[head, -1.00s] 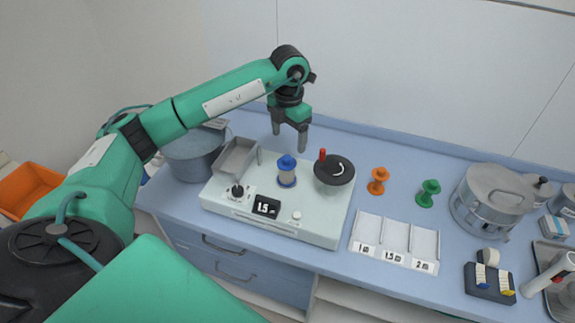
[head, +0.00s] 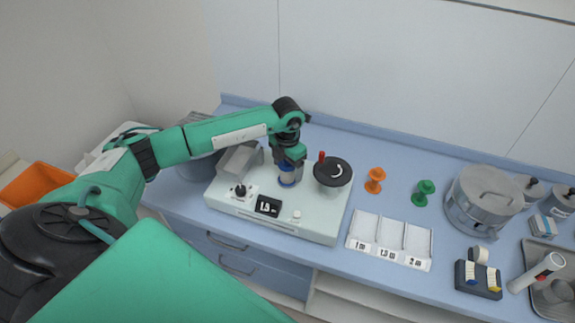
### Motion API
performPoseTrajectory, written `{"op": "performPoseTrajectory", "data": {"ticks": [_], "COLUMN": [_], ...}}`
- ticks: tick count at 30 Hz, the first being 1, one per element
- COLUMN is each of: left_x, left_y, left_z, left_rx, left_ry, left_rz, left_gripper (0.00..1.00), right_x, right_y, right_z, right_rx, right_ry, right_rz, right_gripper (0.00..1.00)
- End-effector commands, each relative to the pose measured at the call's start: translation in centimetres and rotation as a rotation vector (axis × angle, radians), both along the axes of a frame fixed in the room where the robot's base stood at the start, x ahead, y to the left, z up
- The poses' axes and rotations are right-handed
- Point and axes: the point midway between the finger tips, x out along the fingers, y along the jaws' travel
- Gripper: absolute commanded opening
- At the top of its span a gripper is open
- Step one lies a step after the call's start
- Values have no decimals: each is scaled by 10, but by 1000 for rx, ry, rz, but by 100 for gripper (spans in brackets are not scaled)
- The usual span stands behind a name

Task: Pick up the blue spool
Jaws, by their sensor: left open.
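The blue spool (head: 287,180) stands upright on the white machine (head: 290,227), left of the black round knob with a red handle (head: 332,171). Its lower part shows; its top is hidden by my gripper. My left gripper (head: 288,179) is down over the spool, with its open fingers on either side of it. I cannot tell whether the fingers touch it. My right gripper is not in view.
An orange spool (head: 375,180) and a green spool (head: 423,192) stand on the blue counter to the right. A labelled three-slot tray (head: 389,262) lies in front of them. A steel pot (head: 483,200) and a tape holder (head: 478,280) are farther right.

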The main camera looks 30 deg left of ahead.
Motion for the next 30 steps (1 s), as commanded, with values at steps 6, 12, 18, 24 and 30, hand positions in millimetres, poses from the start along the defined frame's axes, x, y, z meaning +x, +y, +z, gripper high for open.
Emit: {"op": "performPoseTrajectory", "data": {"ticks": [6, 12, 18, 24, 30], "left_x": [0, 0, 0, 1, 1], "left_y": [0, 0, 0, 0, 0], "left_z": [-1, 0, 0, 4, 24], "left_rx": [0, 0, 0, -1, 0], "left_ry": [0, 0, -1, -2, -5], "left_rz": [0, 0, 0, -1, -2], "left_gripper": [72, 32, 29, 29, 29], "right_x": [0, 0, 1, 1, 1], "right_y": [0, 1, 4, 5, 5], "right_z": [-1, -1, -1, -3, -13], "right_rx": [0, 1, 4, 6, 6], "right_ry": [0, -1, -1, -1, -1], "right_rz": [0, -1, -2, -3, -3], "right_gripper": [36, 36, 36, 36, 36]}}
